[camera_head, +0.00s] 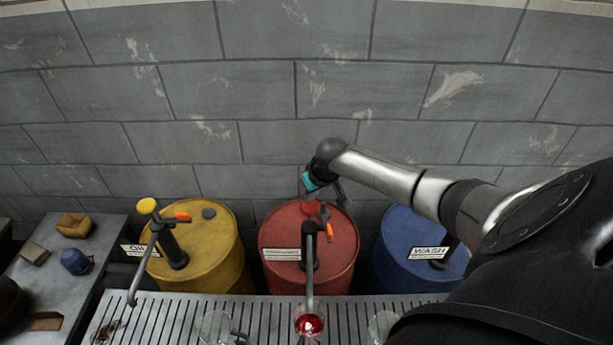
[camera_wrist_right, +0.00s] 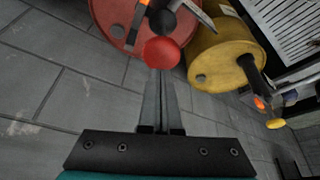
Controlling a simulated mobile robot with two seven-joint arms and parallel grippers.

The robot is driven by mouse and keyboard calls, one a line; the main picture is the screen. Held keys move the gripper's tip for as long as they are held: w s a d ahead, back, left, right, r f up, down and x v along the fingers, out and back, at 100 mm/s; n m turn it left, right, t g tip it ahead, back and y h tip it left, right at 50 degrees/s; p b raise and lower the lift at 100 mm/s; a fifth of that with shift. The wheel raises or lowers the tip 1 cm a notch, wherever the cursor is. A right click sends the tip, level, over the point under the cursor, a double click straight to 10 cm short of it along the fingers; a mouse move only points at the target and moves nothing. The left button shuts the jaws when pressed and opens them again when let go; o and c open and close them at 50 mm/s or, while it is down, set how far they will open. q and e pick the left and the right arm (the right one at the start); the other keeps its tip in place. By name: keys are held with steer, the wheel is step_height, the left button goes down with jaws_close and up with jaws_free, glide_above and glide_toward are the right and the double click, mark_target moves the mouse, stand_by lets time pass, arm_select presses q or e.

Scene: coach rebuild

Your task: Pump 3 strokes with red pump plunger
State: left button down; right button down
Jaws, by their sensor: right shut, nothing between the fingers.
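The red pump plunger shows as a round red knob (camera_head: 310,208) on top of the pump that stands on the red drum (camera_head: 341,240). In the right wrist view the knob (camera_wrist_right: 162,52) lies right at the tips of my shut fingers. My right gripper (camera_head: 325,200) is shut and empty beside the knob; I cannot tell whether it touches. The pump's grey spout (camera_head: 309,278) reaches forward and down to a glass with red liquid (camera_head: 310,325) in it. My left gripper is not in view.
A yellow drum (camera_head: 213,250) with a yellow-knobbed pump stands left, and a blue drum (camera_head: 410,268) labelled WASH right. A slatted grate (camera_head: 180,315) runs in front with clear glasses. A side table (camera_head: 45,285) holds a blue cup (camera_head: 75,261). A grey block wall is behind.

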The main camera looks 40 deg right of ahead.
step_height(320, 180, up, 6)
stand_by(0.7)
stand_by(0.5)
